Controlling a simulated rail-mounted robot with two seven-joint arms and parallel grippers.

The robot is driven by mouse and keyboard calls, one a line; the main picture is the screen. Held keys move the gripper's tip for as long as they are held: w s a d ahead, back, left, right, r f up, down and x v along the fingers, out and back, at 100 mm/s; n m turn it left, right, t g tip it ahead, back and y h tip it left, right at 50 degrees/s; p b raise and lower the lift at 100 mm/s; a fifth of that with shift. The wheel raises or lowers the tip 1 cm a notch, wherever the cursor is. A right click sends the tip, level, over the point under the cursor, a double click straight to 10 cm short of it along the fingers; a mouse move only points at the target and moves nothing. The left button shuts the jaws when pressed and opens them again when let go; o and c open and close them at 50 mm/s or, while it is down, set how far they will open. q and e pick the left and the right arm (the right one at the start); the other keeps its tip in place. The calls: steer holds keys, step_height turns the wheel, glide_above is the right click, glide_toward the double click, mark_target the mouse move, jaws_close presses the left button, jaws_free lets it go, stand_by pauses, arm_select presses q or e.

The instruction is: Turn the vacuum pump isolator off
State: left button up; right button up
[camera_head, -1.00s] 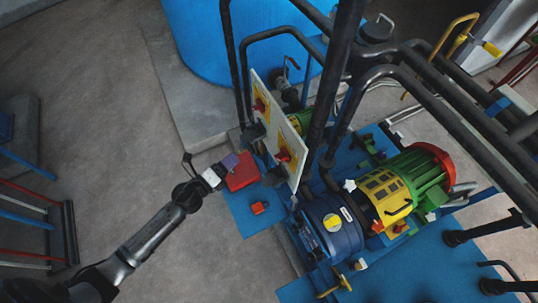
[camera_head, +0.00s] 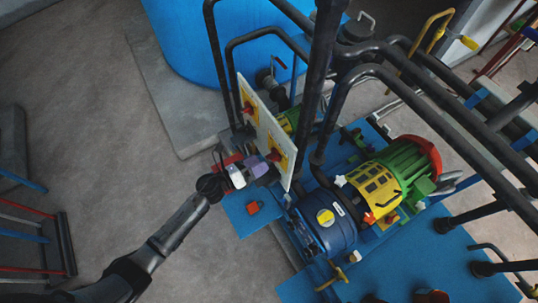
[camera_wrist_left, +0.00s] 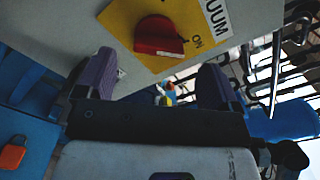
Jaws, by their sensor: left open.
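A pale upright panel (camera_head: 262,128) carries two red rotary knobs on yellow plates in the head view. The nearer red knob (camera_head: 275,155) is just beyond my left gripper (camera_head: 268,165). In the left wrist view, a red isolator knob (camera_wrist_left: 160,36) sits on a yellow plate (camera_wrist_left: 122,20) marked "ON", beside a white label ending in "UUM". My left gripper (camera_wrist_left: 158,82) is open, with its purple fingers apart and empty. The knob lies beyond the fingertips, toward the top of the picture, with a visible gap. My right gripper is not in view.
The second red knob (camera_head: 248,107) is farther along the panel. Dark pipes (camera_head: 318,90) rise behind the panel. A blue pump (camera_head: 325,222) and a green-and-yellow motor (camera_head: 385,185) stand to the right. Floor to the left is open.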

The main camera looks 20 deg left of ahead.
mark_target(268, 158)
arm_select(q)
steer(key=shift+p+x, duration=0.3)
steer(key=shift+x, duration=2.1)
steer(key=shift+c, duration=0.3)
steer(key=c, duration=0.8)
